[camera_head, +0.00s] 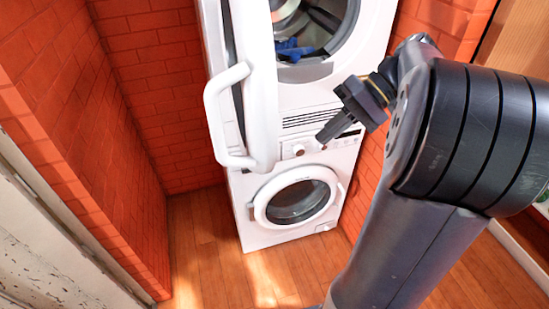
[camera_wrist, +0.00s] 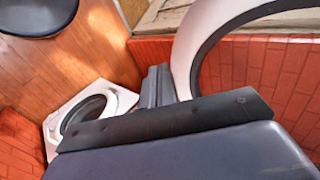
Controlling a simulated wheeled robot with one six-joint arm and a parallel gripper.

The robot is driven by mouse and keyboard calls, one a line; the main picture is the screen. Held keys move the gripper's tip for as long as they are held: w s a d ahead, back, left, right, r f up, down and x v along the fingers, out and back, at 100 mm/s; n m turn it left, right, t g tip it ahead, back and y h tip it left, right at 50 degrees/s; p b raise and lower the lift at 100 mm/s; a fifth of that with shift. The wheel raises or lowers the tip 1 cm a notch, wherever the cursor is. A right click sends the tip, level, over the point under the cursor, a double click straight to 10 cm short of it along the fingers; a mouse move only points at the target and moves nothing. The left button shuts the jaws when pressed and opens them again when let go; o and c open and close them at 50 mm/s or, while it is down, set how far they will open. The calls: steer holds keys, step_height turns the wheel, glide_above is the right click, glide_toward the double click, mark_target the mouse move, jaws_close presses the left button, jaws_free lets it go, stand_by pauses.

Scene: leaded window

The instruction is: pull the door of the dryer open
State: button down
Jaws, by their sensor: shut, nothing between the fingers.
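The dryer (camera_head: 376,45) is the upper of two stacked white machines in the head view. Its white door (camera_head: 263,95) stands wide open, swung out to the left and seen nearly edge-on, with a looped handle (camera_head: 213,115) on its outer side. The drum opening is uncovered, with blue cloth (camera_head: 293,50) inside. My gripper (camera_head: 325,138) is shut and empty, in front of the dryer's lower right part and to the right of the door. In the wrist view the closed fingers (camera_wrist: 160,74) are beside a curved white rim, apparently the door (camera_wrist: 192,45); contact cannot be told.
A white front-loading washer (camera_head: 258,225) with its round door shut stands below the dryer. Orange brick walls (camera_head: 130,80) close in on the left, back and right. The wooden floor (camera_head: 205,250) in front is clear.

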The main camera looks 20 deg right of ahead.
steer(key=a+f+p, duration=0.1)
steer(key=a+f, duration=0.4)
steer(key=a, duration=0.4)
steer(key=shift+w+a, duration=0.3)
steer(key=shift+a, duration=0.05)
steer(key=shift+f, duration=0.1)
steer(key=a+m+t, duration=0.2)
steer(key=a+m, duration=0.1)
steer(key=a, duration=0.6)
steer(key=shift+w+a+h+b, duration=0.3)
steer(key=shift+w+b, duration=0.05)
steer(key=shift+w, duration=0.05)
